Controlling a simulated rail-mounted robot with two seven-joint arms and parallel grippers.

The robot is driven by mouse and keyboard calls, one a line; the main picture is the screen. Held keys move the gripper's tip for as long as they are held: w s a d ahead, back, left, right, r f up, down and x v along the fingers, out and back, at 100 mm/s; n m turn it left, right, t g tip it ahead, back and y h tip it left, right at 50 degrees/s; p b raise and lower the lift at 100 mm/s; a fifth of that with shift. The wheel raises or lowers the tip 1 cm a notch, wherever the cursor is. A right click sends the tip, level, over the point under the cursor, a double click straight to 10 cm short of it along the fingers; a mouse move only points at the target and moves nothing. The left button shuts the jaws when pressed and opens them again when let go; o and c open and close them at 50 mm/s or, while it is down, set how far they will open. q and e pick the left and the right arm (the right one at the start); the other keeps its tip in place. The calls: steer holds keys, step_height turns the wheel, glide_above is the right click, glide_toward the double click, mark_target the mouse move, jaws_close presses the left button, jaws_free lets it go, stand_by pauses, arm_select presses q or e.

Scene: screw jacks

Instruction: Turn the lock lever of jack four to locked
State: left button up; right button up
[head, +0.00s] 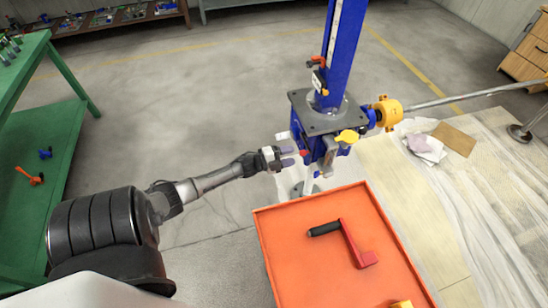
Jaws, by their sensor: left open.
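A blue screw jack (314,143) with a dark grey top plate (330,114) stands right of the picture's middle. My left gripper (289,157) is open at the left side of the jack, close to the red part. Whether it touches the jack cannot be told. My right gripper is out of view.
A blue column (347,45) with a scale rises above the plate. A yellow coupling (388,112) and a grey shaft (455,97) extend right. In front stands an orange-topped surface (300,275) with a red crank (354,246). A green bench (75,75) is at left.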

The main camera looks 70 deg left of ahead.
arm_select(q)
steer(key=s, duration=0.6)
steer(key=shift+s+a+p, duration=0.2)
steer(key=shift+a+p, duration=0.2)
steer(key=shift+p, duration=0.05)
